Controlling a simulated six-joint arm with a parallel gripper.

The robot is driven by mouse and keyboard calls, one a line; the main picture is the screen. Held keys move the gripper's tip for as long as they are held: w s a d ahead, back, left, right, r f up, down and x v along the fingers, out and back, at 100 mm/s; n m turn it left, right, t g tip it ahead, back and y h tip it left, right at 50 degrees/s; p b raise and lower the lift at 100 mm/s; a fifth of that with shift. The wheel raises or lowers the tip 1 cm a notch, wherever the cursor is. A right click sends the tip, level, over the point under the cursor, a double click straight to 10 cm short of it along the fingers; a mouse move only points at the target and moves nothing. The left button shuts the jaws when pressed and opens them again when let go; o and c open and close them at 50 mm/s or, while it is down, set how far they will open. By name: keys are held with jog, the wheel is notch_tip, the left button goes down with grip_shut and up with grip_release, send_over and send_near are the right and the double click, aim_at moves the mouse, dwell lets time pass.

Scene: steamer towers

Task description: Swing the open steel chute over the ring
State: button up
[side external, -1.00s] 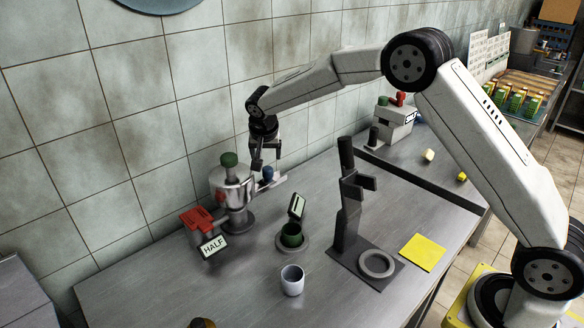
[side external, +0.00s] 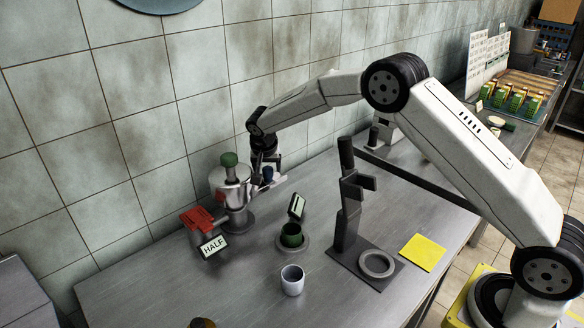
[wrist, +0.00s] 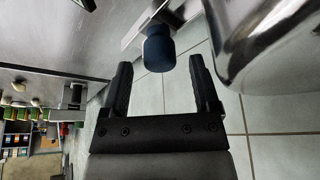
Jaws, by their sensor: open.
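The steel chute (side external: 275,186) sticks out to the right from the steel pot (side external: 236,192) by the tiled wall. A blue knob (side external: 267,174) stands on the chute and shows large in the wrist view (wrist: 158,50). My gripper (side external: 268,168) is open at the knob. In the wrist view, the knob lies just ahead of the gap between my fingers (wrist: 160,75), and I cannot tell whether they touch it. Another grey ring (side external: 377,263) lies at the foot of the dark stand (side external: 348,215).
The pot has a green-topped post (side external: 229,159). A red block (side external: 196,218) with a HALF sign (side external: 213,246) is at its left.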

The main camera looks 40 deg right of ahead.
jog(key=shift+x, duration=1.45)
grip_shut()
dwell(0.5)
